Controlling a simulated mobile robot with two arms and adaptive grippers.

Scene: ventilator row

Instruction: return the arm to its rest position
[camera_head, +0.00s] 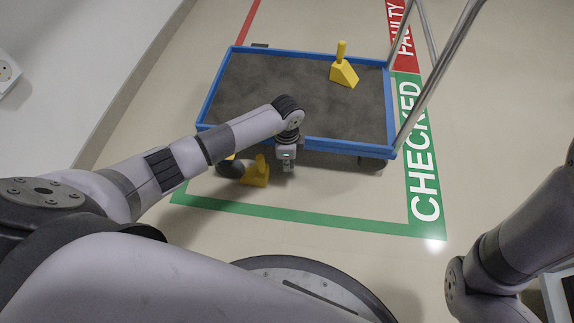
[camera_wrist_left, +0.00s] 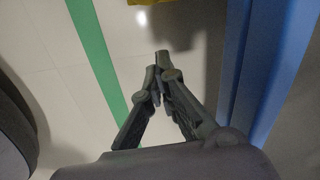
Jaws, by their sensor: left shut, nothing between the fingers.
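My left arm (camera_head: 190,155) reaches in from the left over the near edge of the cart. Its gripper (camera_head: 287,160) hangs pointing down beside the cart's blue near rim. In the left wrist view the gripper (camera_wrist_left: 158,70) has its fingertips together, with nothing between them. The green floor line (camera_wrist_left: 95,55) lies left of it and the cart's blue edge (camera_wrist_left: 270,75) right of it. My right arm (camera_head: 500,250) shows at the right edge of the head view; its gripper is out of view.
The blue-rimmed cart (camera_head: 392,110) has a dark deck and a metal handle (camera_head: 440,75). A yellow wedge (camera_head: 343,72) stands on the deck. Another yellow wedge (camera_head: 256,174) is on the floor, left of the gripper. A white wall (camera_head: 90,50) is at left.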

